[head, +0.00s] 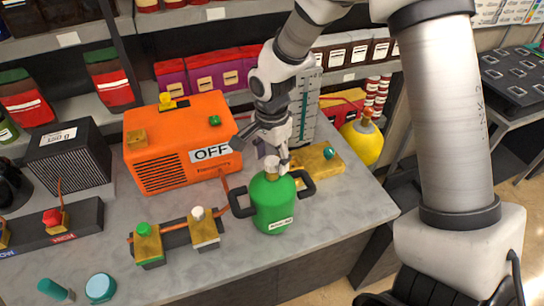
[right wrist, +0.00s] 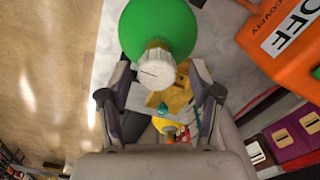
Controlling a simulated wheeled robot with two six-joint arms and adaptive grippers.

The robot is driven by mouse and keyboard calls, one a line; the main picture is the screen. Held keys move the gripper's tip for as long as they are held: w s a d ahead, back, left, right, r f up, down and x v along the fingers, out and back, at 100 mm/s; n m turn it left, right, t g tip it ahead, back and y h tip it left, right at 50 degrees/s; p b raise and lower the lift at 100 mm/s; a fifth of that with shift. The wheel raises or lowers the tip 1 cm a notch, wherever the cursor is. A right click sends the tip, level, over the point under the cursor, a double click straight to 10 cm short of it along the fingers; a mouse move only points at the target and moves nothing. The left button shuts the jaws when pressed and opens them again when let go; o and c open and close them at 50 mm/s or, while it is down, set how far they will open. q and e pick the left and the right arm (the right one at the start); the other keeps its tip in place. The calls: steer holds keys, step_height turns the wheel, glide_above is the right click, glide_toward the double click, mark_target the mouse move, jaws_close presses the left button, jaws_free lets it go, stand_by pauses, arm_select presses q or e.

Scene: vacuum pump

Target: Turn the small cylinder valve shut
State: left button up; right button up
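The small green cylinder (head: 273,205) stands upright on the bench with black handles at its sides. Its pale ribbed valve knob (head: 272,170) is on top. In the right wrist view the cylinder (right wrist: 165,25) is at the top, with the knob (right wrist: 155,69) facing the camera. My right gripper (head: 272,155) is over the knob, pointing down. In the wrist view its fingers (right wrist: 160,66) are spread with the knob between the tips, and a gap shows on each side. My left gripper is not in view.
An orange recovery machine (head: 180,150) with an OFF label stands left of the cylinder. A valve manifold (head: 175,237) with green and white knobs is to the front left. A yellow cylinder (head: 362,143) is behind right. The bench front right is clear.

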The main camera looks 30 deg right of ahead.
mark_target(272, 160)
step_height(272, 160, up, 12)
stand_by(0.4)
stand_by(0.4)
